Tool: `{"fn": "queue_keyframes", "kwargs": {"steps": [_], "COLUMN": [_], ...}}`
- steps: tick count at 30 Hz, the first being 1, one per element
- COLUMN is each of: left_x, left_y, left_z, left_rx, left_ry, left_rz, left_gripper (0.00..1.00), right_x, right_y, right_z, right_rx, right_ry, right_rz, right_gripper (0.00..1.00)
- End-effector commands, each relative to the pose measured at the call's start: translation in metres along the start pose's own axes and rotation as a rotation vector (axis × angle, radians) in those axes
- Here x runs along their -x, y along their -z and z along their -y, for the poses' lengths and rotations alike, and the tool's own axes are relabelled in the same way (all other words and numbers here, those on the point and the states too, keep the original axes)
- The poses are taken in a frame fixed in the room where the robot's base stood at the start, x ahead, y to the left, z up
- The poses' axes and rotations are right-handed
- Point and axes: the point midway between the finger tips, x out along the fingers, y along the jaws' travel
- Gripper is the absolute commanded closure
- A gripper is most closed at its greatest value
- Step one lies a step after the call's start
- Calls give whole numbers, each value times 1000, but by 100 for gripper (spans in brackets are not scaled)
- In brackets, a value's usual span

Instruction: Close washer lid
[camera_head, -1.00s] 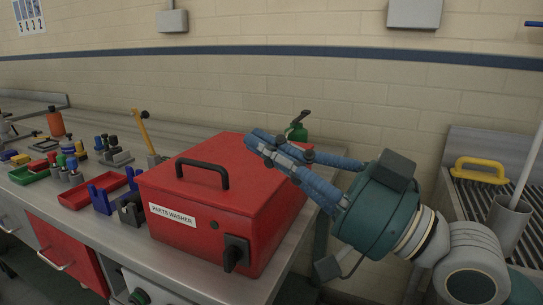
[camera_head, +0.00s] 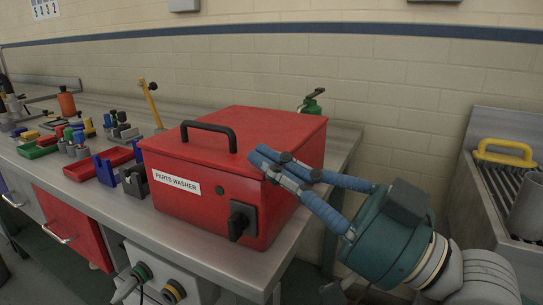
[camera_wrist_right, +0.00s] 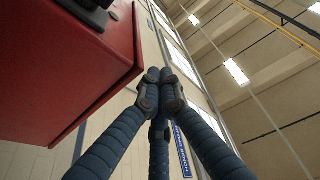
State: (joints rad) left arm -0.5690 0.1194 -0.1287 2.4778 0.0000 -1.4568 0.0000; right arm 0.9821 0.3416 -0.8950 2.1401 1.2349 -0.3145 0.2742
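The red parts washer (camera_head: 215,193) stands on the near right part of the bench. Its red lid (camera_head: 262,133), with a black handle (camera_head: 208,128) on top, lies flat and looks closed, with no gap showing along the front. In the right wrist view the fingertips (camera_wrist_right: 160,88) meet beside the red washer body (camera_wrist_right: 70,60). Whether they touch it is unclear. My left gripper is out of view.
Left of the washer are a blue holder (camera_head: 104,171), a red tray (camera_head: 85,170), a green tray (camera_head: 38,150) and small bottles. A green extinguisher-like bottle (camera_head: 311,105) stands behind the washer. A slatted sink with a yellow handle (camera_head: 505,152) is at the right.

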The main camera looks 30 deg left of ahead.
Motion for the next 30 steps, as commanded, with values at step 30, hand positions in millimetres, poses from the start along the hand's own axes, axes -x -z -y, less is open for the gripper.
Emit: {"fn": "queue_keyframes", "kwargs": {"steps": [30], "left_x": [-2], "left_y": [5], "left_z": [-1], "left_rx": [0], "left_ry": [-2], "left_rz": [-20], "left_gripper": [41], "right_x": [2], "right_y": [-9], "right_z": [-4], "right_rx": [-2], "right_ry": [-9], "right_rz": [5], "right_gripper": [100]}}
